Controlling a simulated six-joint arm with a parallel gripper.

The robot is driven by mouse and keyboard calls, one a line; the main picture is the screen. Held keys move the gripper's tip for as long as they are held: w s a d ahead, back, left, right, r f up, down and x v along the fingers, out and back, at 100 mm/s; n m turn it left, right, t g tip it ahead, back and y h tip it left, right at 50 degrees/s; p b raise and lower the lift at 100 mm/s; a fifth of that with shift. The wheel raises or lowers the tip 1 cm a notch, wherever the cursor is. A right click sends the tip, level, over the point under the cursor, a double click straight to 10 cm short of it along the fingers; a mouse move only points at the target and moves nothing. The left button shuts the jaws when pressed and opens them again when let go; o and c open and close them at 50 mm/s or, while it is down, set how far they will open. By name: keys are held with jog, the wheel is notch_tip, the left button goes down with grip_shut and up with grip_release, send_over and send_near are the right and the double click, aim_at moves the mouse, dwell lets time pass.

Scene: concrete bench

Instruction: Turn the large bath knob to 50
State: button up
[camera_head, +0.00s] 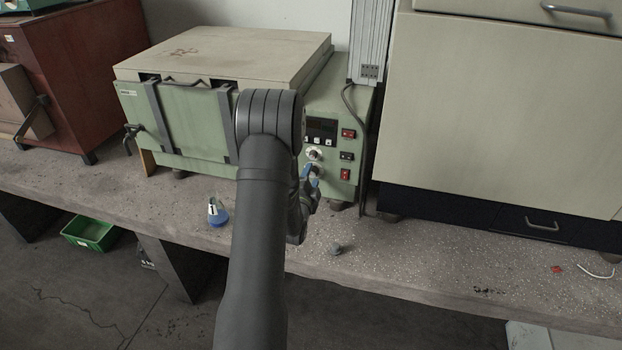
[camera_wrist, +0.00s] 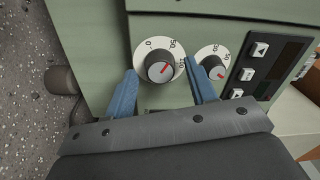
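The large bath knob (camera_wrist: 160,68) is a grey cap on a white dial plate marked 0, 50 and 100, on the green control panel. Its red line slants toward the upper right of the wrist view, seemingly between 50 and 100. My gripper (camera_wrist: 161,66) is open, its two blue fingers on either side of the knob. Whether the fingertips touch the knob is unclear; the right one lies between it and the smaller knob. In the head view, my gripper (camera_head: 312,174) is at the panel's lower knob, which is largely hidden behind the fingers.
A smaller knob (camera_wrist: 213,65) sits close beside the right finger. Push buttons (camera_wrist: 250,73) lie farther right. Red switches (camera_head: 346,174) are right of the knobs. A blue-bottomed flask (camera_head: 217,212) stands on the bench (camera_head: 420,260), left of my arm. A small grey object (camera_head: 337,249) lies near the edge.

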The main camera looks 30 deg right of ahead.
jog(key=shift+s, duration=0.1)
jog(key=v, duration=1.7)
jog(key=shift+s, duration=0.15)
jog(key=x, duration=1.7)
jog(key=shift+w, duration=0.25)
jog(key=shift+s, duration=0.1)
